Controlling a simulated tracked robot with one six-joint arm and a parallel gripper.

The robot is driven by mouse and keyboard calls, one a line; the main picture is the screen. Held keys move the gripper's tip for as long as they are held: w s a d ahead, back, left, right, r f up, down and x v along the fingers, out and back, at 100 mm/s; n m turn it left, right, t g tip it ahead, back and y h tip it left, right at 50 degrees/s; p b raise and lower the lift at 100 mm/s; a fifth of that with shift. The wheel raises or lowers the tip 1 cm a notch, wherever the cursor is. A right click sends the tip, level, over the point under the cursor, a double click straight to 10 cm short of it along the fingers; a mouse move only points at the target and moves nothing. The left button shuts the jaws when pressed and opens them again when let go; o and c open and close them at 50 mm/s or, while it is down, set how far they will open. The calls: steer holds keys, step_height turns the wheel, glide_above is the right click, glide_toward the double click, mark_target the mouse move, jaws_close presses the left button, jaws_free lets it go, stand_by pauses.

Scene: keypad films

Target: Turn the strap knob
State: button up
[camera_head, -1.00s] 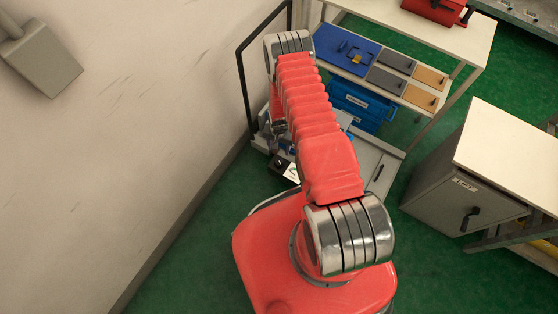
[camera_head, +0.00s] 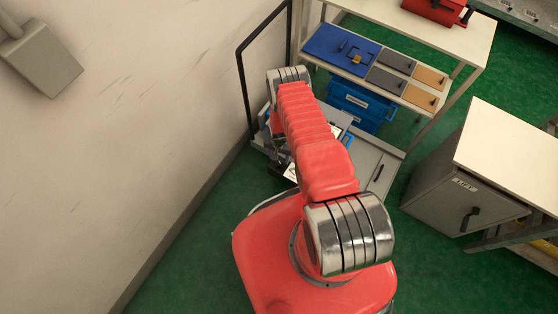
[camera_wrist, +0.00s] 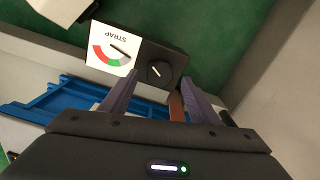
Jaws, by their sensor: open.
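In the wrist view the strap knob (camera_wrist: 158,72) is a round black dial with a white mark, set on a dark box. Beside it on the left is a white dial face (camera_wrist: 112,48) marked STRAP, with a red and green arc and a dark needle. My gripper (camera_wrist: 155,90) is open. Its two dark fingers point towards the box, with the knob appearing beyond and between their tips. I see no contact with the knob. In the head view my arm covers most of the box.
A blue frame (camera_wrist: 60,100) lies left of the fingers in the wrist view. In the head view a wall (camera_head: 110,120) and a dark rail (camera_head: 243,90) stand left of my arm. A shelf with a blue panel (camera_head: 340,48) is behind, and a grey cabinet (camera_head: 455,180) is right.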

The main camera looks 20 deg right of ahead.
mark_target(279, 161)
steer(key=shift+f, duration=1.85)
steer(key=shift+c, duration=0.5)
steer(key=c, duration=1)
steer(key=shift+o, duration=0.2)
steer(key=shift+n, duration=0.4)
